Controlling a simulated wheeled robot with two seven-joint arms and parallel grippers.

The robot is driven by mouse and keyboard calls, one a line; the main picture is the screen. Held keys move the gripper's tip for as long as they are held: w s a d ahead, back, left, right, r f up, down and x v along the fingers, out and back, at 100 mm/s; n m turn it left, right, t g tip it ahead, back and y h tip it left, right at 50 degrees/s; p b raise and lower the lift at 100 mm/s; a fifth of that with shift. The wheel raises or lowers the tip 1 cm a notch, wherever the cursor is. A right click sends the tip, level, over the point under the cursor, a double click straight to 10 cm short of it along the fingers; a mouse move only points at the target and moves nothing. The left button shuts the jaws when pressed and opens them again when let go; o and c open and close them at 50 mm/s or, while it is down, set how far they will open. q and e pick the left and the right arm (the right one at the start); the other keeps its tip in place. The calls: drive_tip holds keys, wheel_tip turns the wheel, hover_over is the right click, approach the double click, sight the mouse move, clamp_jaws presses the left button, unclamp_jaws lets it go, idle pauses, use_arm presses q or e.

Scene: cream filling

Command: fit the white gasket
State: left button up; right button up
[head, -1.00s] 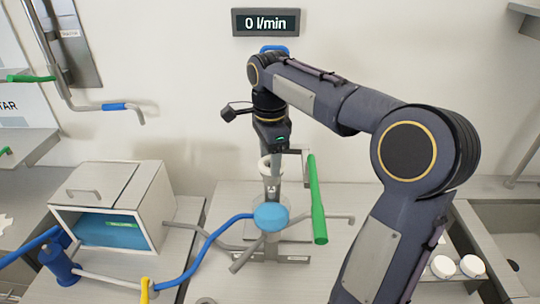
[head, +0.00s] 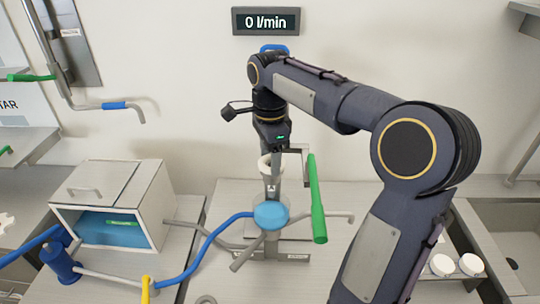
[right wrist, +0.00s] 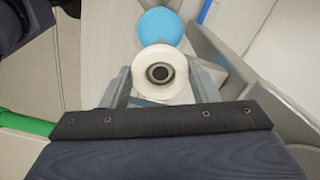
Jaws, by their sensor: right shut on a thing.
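The white gasket (right wrist: 160,65) is a thick white ring. In the right wrist view it sits between the two grey fingers of my right gripper (right wrist: 163,88), with a dark round centre showing through its hole. In the head view a small part of the gasket (head: 264,163) shows beside the fingers of my right gripper (head: 272,172), above the blue round knob (head: 270,214). The gripper is shut on the gasket. The fingers and wrist hide part of what lies beneath, so I cannot tell whether the gasket touches anything below. My left gripper is not in view.
A green bar (head: 317,198) stands close right of the gripper. A blue curved pipe (head: 207,243) runs left from the knob. A grey box (head: 150,205) with a blue inside stands left. Two white round pieces (head: 470,264) lie right. A display (head: 266,21) reads 0 l/min.

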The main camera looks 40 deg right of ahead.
drive_tip(key=shift+f, duration=0.2)
drive_tip(key=o, duration=1)
drive_tip(key=shift+o, duration=0.2)
drive_tip(key=shift+r+p, duration=0.3)
drive_tip(key=shift+r, duration=3.2)
